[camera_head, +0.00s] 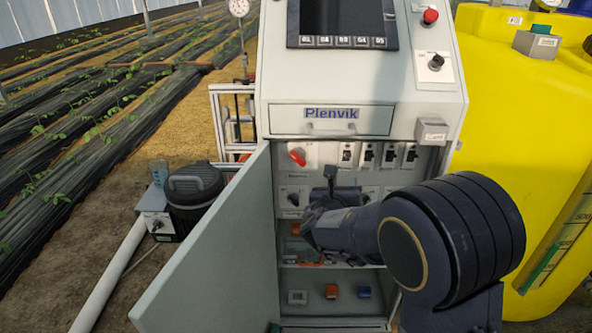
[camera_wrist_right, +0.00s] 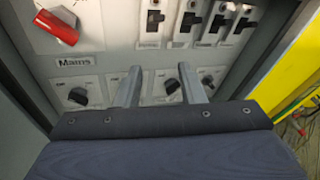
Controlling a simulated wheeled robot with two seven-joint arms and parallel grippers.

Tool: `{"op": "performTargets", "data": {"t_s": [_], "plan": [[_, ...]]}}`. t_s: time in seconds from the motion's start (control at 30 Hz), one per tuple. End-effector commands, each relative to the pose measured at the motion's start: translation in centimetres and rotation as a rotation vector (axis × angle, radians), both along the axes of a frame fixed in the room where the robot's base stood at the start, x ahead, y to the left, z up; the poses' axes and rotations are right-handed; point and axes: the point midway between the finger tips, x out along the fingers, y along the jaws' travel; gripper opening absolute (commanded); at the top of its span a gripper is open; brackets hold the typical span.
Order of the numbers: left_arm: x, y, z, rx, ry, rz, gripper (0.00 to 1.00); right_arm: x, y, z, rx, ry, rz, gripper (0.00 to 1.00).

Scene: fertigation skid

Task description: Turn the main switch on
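The main switch (camera_head: 297,157) is a red rotary handle on a light plate at the upper left of the panel inside the open cabinet. It also shows at the upper left of the right wrist view (camera_wrist_right: 57,27), its handle tilted, above a label reading "Mains" (camera_wrist_right: 75,62). My right gripper (camera_head: 331,175) is in front of the panel, to the right of and a little below the red handle. In the right wrist view its two fingers (camera_wrist_right: 160,84) are apart with nothing between them. My left gripper is not in view.
Several black breakers (camera_head: 367,155) sit in a row right of the main switch, with black knobs (camera_wrist_right: 78,96) below. The open cabinet door (camera_head: 220,250) stands at the left. A red button (camera_head: 430,17) is on the upper console. A yellow tank (camera_head: 520,110) stands at the right.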

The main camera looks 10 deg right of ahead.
Motion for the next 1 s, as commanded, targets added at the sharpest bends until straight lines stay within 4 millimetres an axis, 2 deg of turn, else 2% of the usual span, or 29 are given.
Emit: {"op": "performTargets", "data": {"t_s": [0.03, 0.1, 0.2, 0.3, 0.47, 0.8, 1.0], "plan": [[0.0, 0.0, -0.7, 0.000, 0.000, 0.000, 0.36, 1.5, 3.0, -0.2, -0.153, 0.009, 0.099, 0.36], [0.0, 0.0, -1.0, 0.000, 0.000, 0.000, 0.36, 2.8, 6.1, 0.1, -0.325, 0.013, 0.203, 0.36], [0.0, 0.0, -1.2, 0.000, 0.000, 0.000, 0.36, 3.8, 9.3, 0.2, -0.495, 0.015, 0.300, 0.36], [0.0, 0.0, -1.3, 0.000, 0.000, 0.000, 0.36, 4.3, 10.7, 0.3, -0.575, 0.015, 0.344, 0.36], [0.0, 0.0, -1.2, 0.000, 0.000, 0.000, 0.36, 5.9, 10.6, 0.4, -0.591, 0.014, 0.350, 0.36], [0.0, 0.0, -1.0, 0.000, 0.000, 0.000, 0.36, 10.9, 9.6, 0.4, -0.586, 0.015, 0.348, 0.36], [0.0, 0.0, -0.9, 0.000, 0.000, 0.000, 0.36, 11.9, 9.3, 0.4, -0.584, 0.014, 0.349, 0.36]]}}
